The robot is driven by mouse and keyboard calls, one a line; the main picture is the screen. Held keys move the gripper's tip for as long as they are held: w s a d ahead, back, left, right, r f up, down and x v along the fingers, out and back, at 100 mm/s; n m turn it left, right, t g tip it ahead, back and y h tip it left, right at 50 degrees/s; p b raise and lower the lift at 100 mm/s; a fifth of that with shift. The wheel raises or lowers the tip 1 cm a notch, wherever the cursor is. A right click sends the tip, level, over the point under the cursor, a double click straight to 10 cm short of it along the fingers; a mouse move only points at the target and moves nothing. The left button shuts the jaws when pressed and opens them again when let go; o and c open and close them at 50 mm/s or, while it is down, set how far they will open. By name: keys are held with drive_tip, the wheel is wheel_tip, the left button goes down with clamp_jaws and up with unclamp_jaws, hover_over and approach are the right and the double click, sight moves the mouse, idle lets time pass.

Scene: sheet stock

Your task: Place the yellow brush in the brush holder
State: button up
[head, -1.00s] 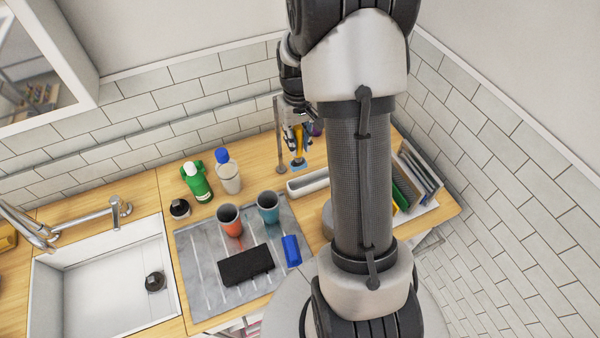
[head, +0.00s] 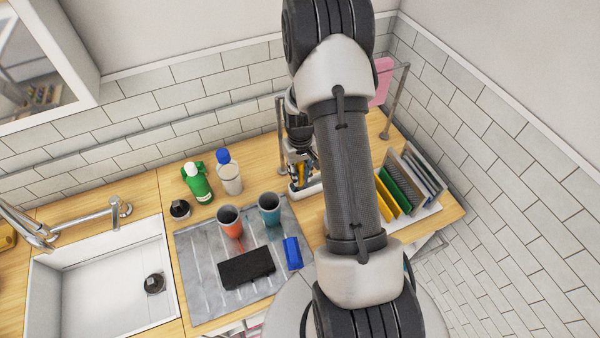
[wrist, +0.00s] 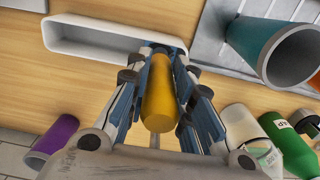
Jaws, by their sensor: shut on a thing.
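The yellow brush (wrist: 158,95) is held in my gripper (wrist: 163,58); its thick yellow handle points toward the wrist camera. My gripper also shows in the head view (head: 300,178), partly behind my arm. The brush's lower end is mostly hidden between the fingers. A long white trough, seemingly the brush holder (wrist: 90,38), lies on the wooden counter in the wrist view. The fingertips and the brush's lower end overlap its right end. I cannot tell whether the brush is inside it or above it. In the head view the holder (head: 312,188) is mostly hidden by my arm and gripper.
Orange (head: 230,222) and teal (head: 269,210) cups, a black slab (head: 246,268) and a blue block (head: 292,253) rest on the grey drainboard (head: 200,262). Green (head: 197,184) and white (head: 229,175) bottles stand behind. A rack (head: 412,200) is right. A purple cup (wrist: 58,135) lies near the wall.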

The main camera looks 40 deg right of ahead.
drive_tip(key=shift+s, duration=0.1)
drive_tip(key=o, duration=0.4)
drive_tip(key=shift+f, duration=0.15)
drive_tip(key=o, duration=0.5)
